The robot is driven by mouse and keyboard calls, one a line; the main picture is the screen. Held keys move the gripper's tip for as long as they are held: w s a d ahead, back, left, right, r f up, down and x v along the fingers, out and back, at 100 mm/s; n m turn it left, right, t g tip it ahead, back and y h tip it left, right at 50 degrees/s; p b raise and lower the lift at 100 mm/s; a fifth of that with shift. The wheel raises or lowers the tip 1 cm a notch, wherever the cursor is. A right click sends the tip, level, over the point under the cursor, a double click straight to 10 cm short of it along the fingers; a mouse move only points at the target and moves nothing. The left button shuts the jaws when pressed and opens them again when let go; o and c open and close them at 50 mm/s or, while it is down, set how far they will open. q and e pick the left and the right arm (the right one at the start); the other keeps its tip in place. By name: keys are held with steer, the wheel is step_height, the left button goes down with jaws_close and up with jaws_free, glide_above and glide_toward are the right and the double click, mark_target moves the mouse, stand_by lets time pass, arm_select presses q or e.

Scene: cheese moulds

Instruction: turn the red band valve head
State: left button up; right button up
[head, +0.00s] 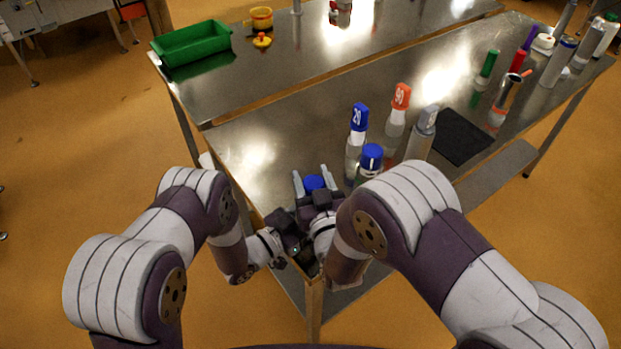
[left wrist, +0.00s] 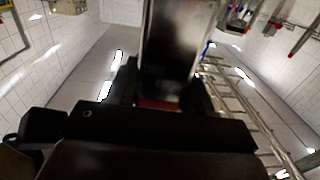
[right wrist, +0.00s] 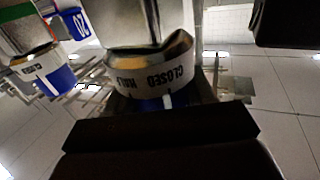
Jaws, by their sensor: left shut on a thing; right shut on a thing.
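In the left wrist view a strip of red (left wrist: 158,104) shows at the jaws of my left gripper, below a grey metal body (left wrist: 170,45). My left gripper is shut on this red-banded part. In the head view the left gripper is mostly hidden low by the table's near corner. My right gripper (head: 313,183) is shut on a blue part (head: 314,183) between its fingers. In the right wrist view a white ring (right wrist: 140,78) lettered CLOSED and HALF sits above that blue part (right wrist: 165,102). How far the valve head is turned cannot be told.
Close by on the steel table (head: 255,150) stand bottles with blue (head: 358,117), orange (head: 400,97) and grey (head: 427,118) tops, and a blue-capped one (head: 371,157). A black mat (head: 460,137) lies to their right. A green bin (head: 193,43) stands on the far table.

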steer(key=shift+m+h, duration=0.3)
steer(key=shift+h, duration=0.1)
steer(key=o, duration=1)
steer(key=shift+d, duration=0.1)
steer(key=v, duration=0.7)
steer(key=shift+s, duration=0.3)
arm_select(q)
steer(key=o, duration=1.4)
steer(key=shift+o, duration=0.2)
